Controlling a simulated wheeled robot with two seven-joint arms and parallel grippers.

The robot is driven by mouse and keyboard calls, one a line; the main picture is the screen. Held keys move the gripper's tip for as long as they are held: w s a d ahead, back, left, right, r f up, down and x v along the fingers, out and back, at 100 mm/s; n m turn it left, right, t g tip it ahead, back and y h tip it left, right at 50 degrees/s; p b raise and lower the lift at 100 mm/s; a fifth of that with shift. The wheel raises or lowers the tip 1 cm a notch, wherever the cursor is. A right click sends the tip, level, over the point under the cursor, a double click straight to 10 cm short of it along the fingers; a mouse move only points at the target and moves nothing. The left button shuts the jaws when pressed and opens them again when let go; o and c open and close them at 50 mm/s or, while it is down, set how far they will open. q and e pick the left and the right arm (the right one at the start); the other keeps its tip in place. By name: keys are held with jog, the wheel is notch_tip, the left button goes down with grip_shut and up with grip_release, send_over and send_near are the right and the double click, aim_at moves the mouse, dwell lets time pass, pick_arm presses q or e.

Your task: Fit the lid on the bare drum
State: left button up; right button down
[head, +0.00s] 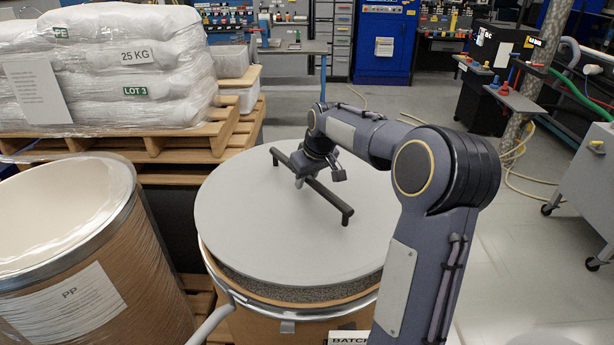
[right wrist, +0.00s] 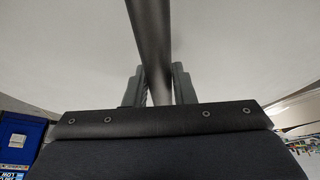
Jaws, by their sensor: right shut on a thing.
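The lid (head: 255,225) is a flat grey disc with a black bar handle (head: 335,205) across its top; the handle also shows in the right wrist view (right wrist: 150,40). My right gripper (head: 312,178) is shut on the handle near its middle. The lid is over the cardboard drum (head: 262,322), which has a metal rim band. At the front, grey pellets (head: 300,289) show between the lid's edge and the drum's rim, so the lid sits apart from the rim there. The far side of the rim is hidden under the lid. My left gripper is out of view.
A second drum (head: 75,285), labelled PP and wrapped in film, stands close on the left with its top open. Behind it are wooden pallets (head: 180,138) with wrapped white sacks (head: 130,75). Floor is free to the right, up to a grey wheeled cabinet (head: 585,180).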

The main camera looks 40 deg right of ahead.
aim_at(307, 191)
jog(key=shift+w+f+b, duration=0.1)
jog(key=shift+f+b, duration=1.35)
jog(key=shift+f, duration=0.2)
jog(key=shift+f+b, duration=0.55)
jog(key=shift+f, duration=0.25)
jog(key=shift+f+b, duration=0.4)
jog(key=shift+f, duration=0.2)
dwell(0.4)
jog(key=c, duration=1.2)
grip_release()
jog(key=shift+a, duration=0.1)
jog(key=shift+o, duration=0.7)
jog(key=shift+f, duration=0.25)
jog(key=o, duration=0.4)
jog(key=shift+r, duration=0.1)
